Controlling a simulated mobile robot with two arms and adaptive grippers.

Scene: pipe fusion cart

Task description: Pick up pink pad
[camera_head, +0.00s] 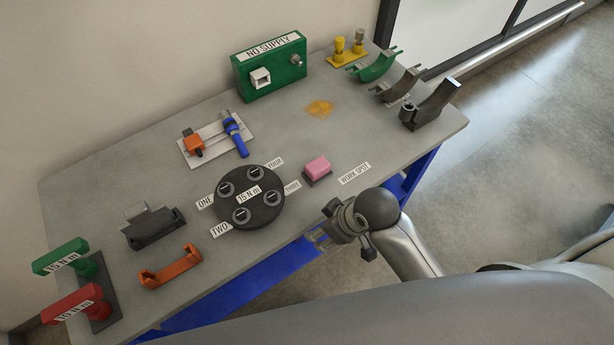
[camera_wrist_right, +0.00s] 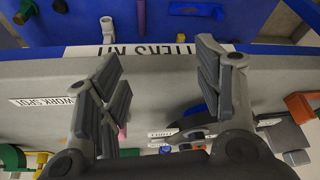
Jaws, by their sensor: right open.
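The pink pad (camera_head: 317,166) is a small block on a dark base on the grey table, left of the WORK SPOT label in the head view. My right gripper (camera_head: 322,237) is open, near the table's front edge, below the pad in the picture and apart from it. In the right wrist view the open fingers (camera_wrist_right: 158,75) have nothing between them. A sliver of the pink pad (camera_wrist_right: 123,132) shows beside one finger, which hides most of it. My left gripper is not in view.
A round black plate with several bolts (camera_head: 250,197) stands left of the pad. A green NO SUPPLY box (camera_head: 270,70) is at the back. Curved clamps (camera_head: 375,66) stand at the right end. An orange handle (camera_head: 170,268) lies front left. The WORK SPOT label (camera_head: 355,173) lies bare.

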